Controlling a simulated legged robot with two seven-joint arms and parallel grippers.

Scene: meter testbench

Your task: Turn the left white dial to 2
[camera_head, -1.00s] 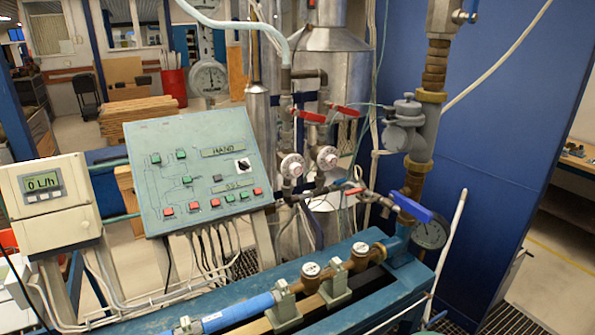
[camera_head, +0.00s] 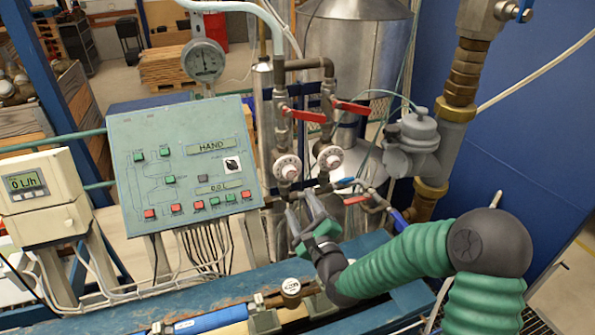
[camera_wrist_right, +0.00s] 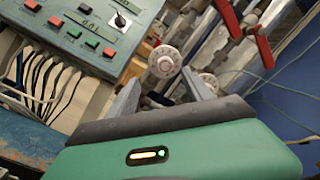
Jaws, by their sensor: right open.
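The left white dial (camera_head: 287,168) sits on a vertical pipe just right of the green control panel. A second white dial (camera_head: 330,158) is to its right. My right gripper (camera_head: 302,208) is open and empty, below the left dial and apart from it. In the right wrist view the left dial (camera_wrist_right: 165,61) shows beyond and between the open fingers (camera_wrist_right: 160,88), with the other dial (camera_wrist_right: 208,82) partly hidden behind a finger. The dial's numbers are too small to read. My left gripper is not in view.
Red lever valves (camera_head: 305,115) are above the dials. The control panel (camera_head: 180,165) stands to the left, with a flow display box (camera_head: 40,195) beyond it. The blue bench (camera_head: 130,310) runs below. Small valves (camera_head: 365,195) sit right of the gripper.

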